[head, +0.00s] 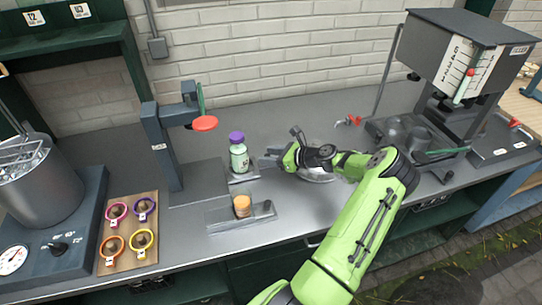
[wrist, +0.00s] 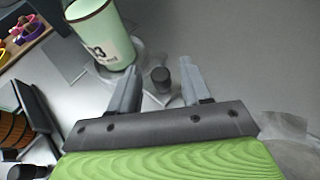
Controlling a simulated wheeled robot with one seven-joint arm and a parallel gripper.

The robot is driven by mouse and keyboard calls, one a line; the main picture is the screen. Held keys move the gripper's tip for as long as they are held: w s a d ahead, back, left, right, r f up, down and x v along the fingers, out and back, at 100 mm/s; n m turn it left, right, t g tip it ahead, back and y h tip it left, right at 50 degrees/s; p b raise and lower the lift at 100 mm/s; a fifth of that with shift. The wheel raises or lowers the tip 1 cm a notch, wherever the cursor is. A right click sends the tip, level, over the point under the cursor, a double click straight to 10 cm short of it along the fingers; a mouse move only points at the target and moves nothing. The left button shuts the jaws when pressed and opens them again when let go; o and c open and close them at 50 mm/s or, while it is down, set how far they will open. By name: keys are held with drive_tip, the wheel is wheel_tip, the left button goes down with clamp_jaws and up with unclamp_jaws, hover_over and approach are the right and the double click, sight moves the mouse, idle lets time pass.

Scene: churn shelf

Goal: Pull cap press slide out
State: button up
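The cap press (head: 163,150) is a dark column with a red disc on its arm, standing on a grey base. A grey slide plate (head: 252,175) at the base's right carries a pale green bottle (head: 239,160) with a purple cap. A second grey plate (head: 225,220) in front carries an orange ribbed cap (head: 242,206) and has a dark knob (head: 268,206). My gripper (head: 270,160) is just right of the bottle. In the wrist view its fingers are open, with a short dark knob (wrist: 161,79) between them, gaps on both sides. The bottle (wrist: 98,35) stands beside that knob.
A board with several coloured rings (head: 130,232) and a metal pot (head: 40,185) are at the left. A lever-topped round metal item (head: 318,174) lies behind my wrist. A dark machine with a scale (head: 465,60) stands at the right. The counter behind the bottle is clear.

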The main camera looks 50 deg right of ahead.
drive_tip(key=p+v, duration=0.2)
drive_tip(key=v, duration=1.3)
drive_tip(key=shift+s+r, duration=0.15)
drive_tip(key=shift+s, duration=0.15)
